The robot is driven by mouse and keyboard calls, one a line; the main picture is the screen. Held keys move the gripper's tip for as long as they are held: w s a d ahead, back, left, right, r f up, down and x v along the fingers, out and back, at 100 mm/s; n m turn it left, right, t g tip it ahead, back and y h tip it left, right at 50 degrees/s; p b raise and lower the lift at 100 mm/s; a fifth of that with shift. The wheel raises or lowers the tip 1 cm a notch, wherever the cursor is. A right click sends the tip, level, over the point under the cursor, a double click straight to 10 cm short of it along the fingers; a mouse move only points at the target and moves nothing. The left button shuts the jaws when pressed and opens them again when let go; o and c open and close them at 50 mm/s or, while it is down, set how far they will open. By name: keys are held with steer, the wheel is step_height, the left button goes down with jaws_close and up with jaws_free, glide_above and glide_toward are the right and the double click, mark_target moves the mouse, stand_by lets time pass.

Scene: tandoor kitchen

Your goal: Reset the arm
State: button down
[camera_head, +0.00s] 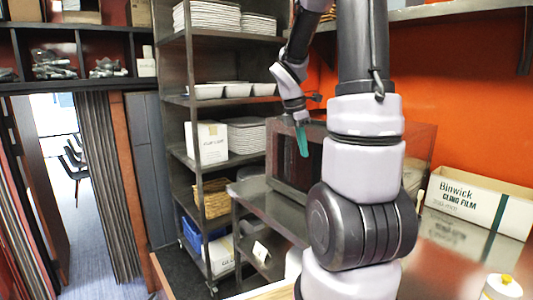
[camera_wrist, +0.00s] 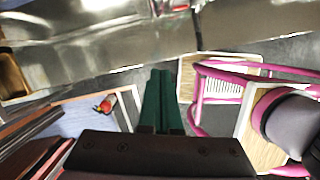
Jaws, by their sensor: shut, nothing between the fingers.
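My gripper (camera_head: 302,140) hangs from my raised arm in the head view, its green fingers pointing down in front of a dark metal box-shaped appliance (camera_head: 290,165). In the wrist view my gripper (camera_wrist: 161,75) shows its two green fingers side by side and together, with nothing held between them. The fingers are in free air, and no object touches them in either view.
A metal shelving rack (camera_head: 190,120) with stacked white dishes stands behind the arm. A cling film box (camera_head: 475,205) lies on the steel counter at right. A doorway (camera_head: 65,150) is at left. Pink-framed furniture (camera_wrist: 225,85) and a small red object (camera_wrist: 106,104) show below the wrist.

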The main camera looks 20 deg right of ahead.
steer(key=s+a+r+m+t+y, duration=0.2)
steer(key=s+a+r+m, duration=0.4)
steer(key=m, duration=0.4)
steer(key=s+a+r+m+t+y, duration=0.2)
steer(key=s+a+r+m+t, duration=0.3)
steer(key=a+m, duration=0.6)
step_height(320, 180, up, 3)
steer(key=shift+s+a+m+y, duration=0.3)
steer(key=shift+s+y, duration=0.1)
steer(key=shift+s, duration=0.6)
